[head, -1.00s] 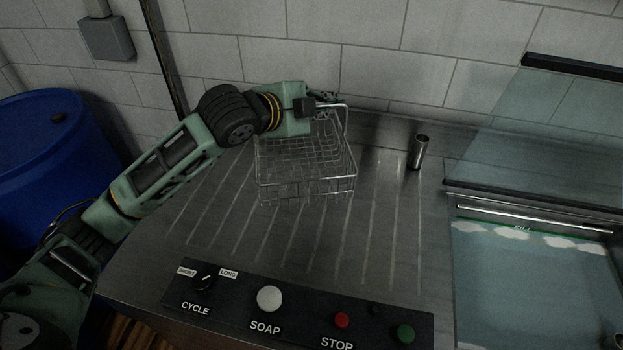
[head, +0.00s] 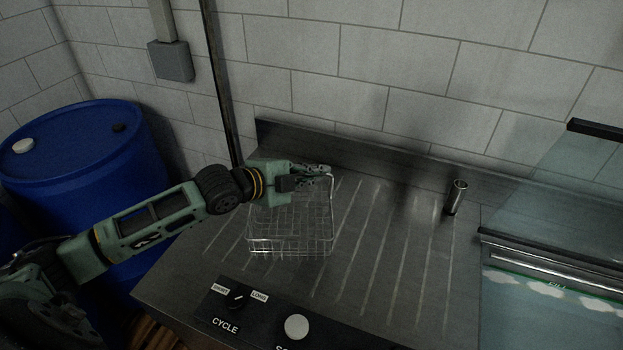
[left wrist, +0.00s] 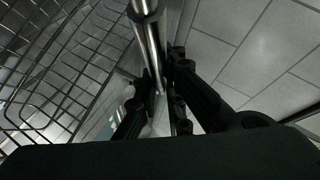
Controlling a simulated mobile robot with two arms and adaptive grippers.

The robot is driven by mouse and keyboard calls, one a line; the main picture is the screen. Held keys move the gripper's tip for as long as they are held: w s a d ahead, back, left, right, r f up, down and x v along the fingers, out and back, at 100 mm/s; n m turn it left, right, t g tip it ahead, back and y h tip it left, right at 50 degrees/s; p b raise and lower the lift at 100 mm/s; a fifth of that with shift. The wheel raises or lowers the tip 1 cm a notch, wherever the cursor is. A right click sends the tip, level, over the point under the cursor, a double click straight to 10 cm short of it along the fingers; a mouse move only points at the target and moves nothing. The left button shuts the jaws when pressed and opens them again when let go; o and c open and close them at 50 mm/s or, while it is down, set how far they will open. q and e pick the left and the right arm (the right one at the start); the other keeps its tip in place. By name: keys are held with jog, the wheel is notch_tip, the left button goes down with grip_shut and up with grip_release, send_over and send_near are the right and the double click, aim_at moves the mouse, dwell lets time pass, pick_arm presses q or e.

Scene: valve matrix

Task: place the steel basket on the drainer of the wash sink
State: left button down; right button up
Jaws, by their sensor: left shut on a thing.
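The steel basket (head: 292,232) is a wire mesh box with a tall handle, over the left part of the ribbed steel drainer (head: 385,250). I cannot tell whether its bottom touches the drainer. My left gripper (head: 318,170) is shut on the basket's handle at its top. In the left wrist view the fingers (left wrist: 158,100) close around the steel handle bar (left wrist: 150,45), with the basket's mesh (left wrist: 60,75) at the left. The wash sink (head: 555,310) with water and foam is at the right. My right gripper is not in view.
A steel cylinder (head: 455,197) stands on the drainer's right side. A control panel (head: 270,312) with knob and buttons runs along the front edge. A blue barrel (head: 75,150) stands left, and a tiled wall with a grey box (head: 171,61) is behind.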

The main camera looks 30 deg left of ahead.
pick_arm(q)
notch_tip(320, 180, down, 2)
jog(key=shift+f, duration=0.15)
jog(key=shift+f, duration=0.15)
jog(key=c, duration=1.9)
grip_release()
jog(key=shift+o, duration=0.2)
